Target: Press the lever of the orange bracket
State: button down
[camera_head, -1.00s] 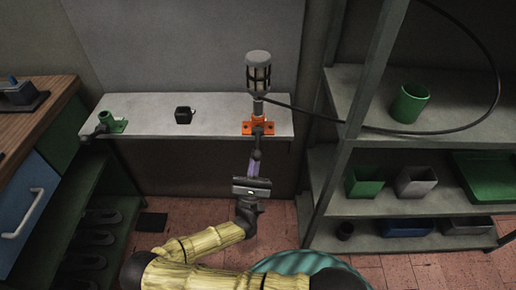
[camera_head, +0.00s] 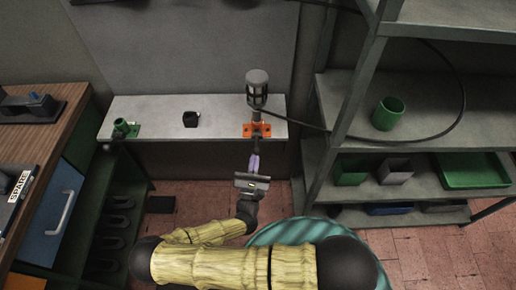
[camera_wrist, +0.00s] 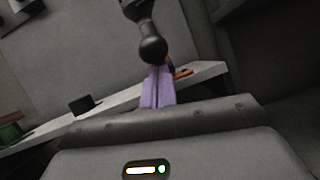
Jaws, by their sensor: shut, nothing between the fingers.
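The orange bracket (camera_head: 250,130) sits at the right end of the grey wall shelf, with a caged grey device (camera_head: 257,92) standing in it. Its dark lever (camera_wrist: 143,20) juts out over the shelf's front edge and ends in a black ball (camera_wrist: 152,49). My gripper (camera_head: 256,155), with purple fingers, is shut and empty in front of the bracket. In the wrist view, the fingertips (camera_wrist: 160,68) are right by the ball, which partly overlaps them. I cannot tell whether they touch. Only a sliver of the bracket (camera_wrist: 183,73) shows there.
The grey shelf (camera_head: 160,112) also holds a black block (camera_head: 190,119) and a green bracket (camera_head: 123,129) at its left end. A black cable loops right from the device. A metal rack (camera_head: 352,85) with green bins stands close on the right; a wooden-topped workbench (camera_head: 50,140) stands left.

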jog(key=r+g+p, duration=0.1)
jog(key=p, duration=0.1)
jog(key=shift+r+p, duration=0.1)
jog(key=shift+p, duration=0.75)
jog(key=b+v, duration=0.3)
jog(key=v, duration=1.4)
jog(key=shift+s+b, duration=0.35)
jog(key=shift+s, duration=0.05)
jog(key=shift+r+g, duration=0.15)
jog(key=shift+g, duration=0.15)
